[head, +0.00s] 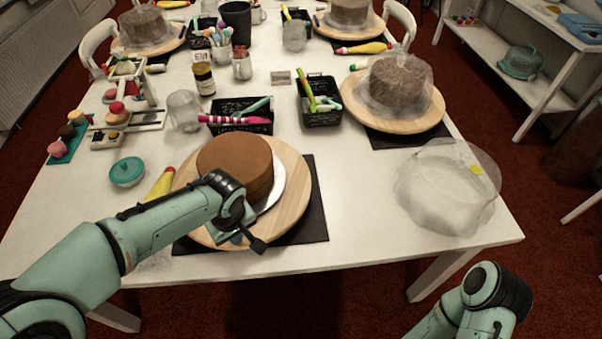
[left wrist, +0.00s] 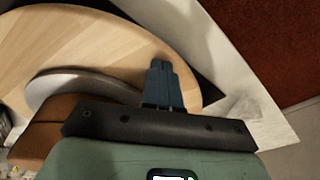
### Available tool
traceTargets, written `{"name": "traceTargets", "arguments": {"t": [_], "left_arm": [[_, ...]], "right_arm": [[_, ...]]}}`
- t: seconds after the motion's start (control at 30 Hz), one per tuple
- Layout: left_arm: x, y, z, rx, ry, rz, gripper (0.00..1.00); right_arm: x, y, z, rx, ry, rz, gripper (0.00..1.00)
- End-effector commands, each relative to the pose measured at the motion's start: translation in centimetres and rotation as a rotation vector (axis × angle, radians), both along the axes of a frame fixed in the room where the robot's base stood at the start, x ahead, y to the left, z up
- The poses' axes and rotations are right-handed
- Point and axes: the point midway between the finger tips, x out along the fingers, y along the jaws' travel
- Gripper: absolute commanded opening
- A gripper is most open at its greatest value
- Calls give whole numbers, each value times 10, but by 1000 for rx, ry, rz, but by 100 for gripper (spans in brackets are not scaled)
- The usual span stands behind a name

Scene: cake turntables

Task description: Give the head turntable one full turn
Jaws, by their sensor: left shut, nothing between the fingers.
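The wooden turntable (head: 294,196) stands at the near edge of the table on a dark mat (head: 318,215). It bears a round brown cake (head: 228,160) on a pale board (head: 273,192). My left gripper (head: 232,236) is at the near side of the turntable, shut and empty, fingers pointing down. In the left wrist view its fingers (left wrist: 161,78) lie over the wood (left wrist: 70,40) close to the rim, beside the cake board (left wrist: 70,85). I cannot tell whether they touch the wood. My right arm shows at the lower right, but its gripper is out of view.
A crumpled clear cover (head: 440,195) lies to the right on the table. A covered cake on another turntable (head: 425,122) stands behind it. Black baskets (head: 243,128) with tools, a yellow piping bag (head: 160,186) and a teal bowl (head: 127,174) are near the turntable.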

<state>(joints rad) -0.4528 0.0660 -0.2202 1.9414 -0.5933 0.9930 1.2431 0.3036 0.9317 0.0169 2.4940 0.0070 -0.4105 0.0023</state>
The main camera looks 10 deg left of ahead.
Motion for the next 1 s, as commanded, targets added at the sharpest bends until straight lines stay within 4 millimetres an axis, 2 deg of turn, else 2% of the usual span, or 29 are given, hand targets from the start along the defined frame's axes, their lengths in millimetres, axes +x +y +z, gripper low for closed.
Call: {"name": "traceTargets", "arguments": {"t": [0.03,0.5,0.87,1.0], "left_arm": [[1,-2,-2,1,2,-2,0],[22,-56,-3,2,4,-1,0],[22,-60,-4,2,10,-1,0],[31,-69,-3,2,12,-3,0]], "right_arm": [[-1,0,-6,-3,4,-3,43],[0,-1,3,-6,3,-5,43],[0,0,5,-3,3,-2,43],[0,0,10,-2,1,-2,43]]}}
